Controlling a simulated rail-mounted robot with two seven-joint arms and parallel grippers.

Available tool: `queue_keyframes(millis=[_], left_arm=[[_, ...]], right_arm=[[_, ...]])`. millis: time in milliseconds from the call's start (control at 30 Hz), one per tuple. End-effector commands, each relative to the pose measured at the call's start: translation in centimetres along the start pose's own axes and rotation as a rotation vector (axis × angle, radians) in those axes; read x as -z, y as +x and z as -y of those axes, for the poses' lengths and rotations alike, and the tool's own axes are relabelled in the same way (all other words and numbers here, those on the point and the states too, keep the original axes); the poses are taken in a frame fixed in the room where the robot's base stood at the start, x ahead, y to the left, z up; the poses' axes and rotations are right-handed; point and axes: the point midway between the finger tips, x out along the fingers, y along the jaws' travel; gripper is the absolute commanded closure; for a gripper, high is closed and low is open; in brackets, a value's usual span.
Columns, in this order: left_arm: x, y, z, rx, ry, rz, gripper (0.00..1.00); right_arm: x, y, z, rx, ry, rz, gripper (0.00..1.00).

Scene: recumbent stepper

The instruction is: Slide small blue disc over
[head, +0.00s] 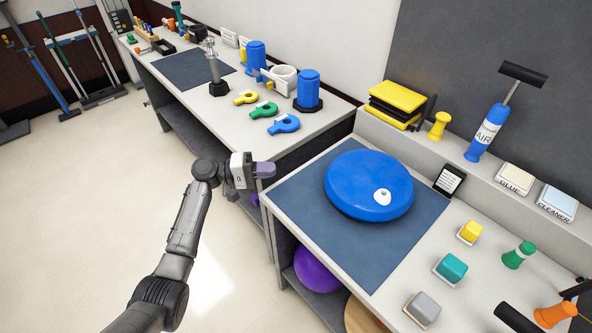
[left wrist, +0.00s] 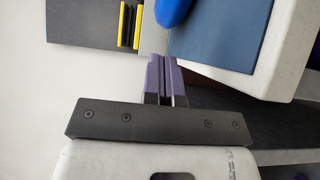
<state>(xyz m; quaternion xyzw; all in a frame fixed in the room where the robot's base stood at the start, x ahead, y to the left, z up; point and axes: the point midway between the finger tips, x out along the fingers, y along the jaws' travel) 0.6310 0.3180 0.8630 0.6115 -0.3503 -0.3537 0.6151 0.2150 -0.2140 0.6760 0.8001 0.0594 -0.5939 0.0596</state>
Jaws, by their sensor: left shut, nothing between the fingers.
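A round blue disc (head: 350,177) with a small white valve piece on top lies on a dark blue mat (head: 350,260) on the right-hand bench. It looks wide, not small. A smaller blue ring-shaped piece (head: 286,124) lies on the left-hand bench. My left gripper (head: 265,170) is shut and empty, left of the disc and apart from it, by the bench's front corner. In the left wrist view its purple fingers (left wrist: 166,75) are together, and part of the blue disc (left wrist: 172,11) shows at the top edge. My right gripper is out of view.
Yellow and green ring pieces (head: 263,110) lie beside the blue one. A yellow-and-black stack (head: 398,98), a blue air pump (head: 487,135) and labelled boxes stand on the back ledge. Coloured blocks (head: 453,267) sit right of the mat. A purple ball (head: 316,270) is underneath.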

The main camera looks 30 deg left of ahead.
Motion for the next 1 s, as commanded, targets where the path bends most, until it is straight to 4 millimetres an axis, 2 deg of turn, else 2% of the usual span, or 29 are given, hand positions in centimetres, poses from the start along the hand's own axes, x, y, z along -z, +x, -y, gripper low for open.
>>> queue_keyframes(millis=[233, 600, 800, 1000], left_arm=[[0.0, 3.6, 0.1, -0.003, 0.008, 0.001, 1.00], [-0.2, 10.2, 0.2, 0.000, 0.006, -0.001, 1.00], [-1.9, 11.7, 0.1, 0.000, 0.006, -0.003, 1.00], [-2.6, 12.4, 0.1, 0.000, 0.006, -0.003, 1.00]], right_arm=[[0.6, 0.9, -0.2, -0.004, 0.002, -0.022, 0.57], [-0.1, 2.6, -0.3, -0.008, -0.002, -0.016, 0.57], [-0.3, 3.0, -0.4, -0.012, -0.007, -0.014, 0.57], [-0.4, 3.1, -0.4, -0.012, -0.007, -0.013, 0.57]])
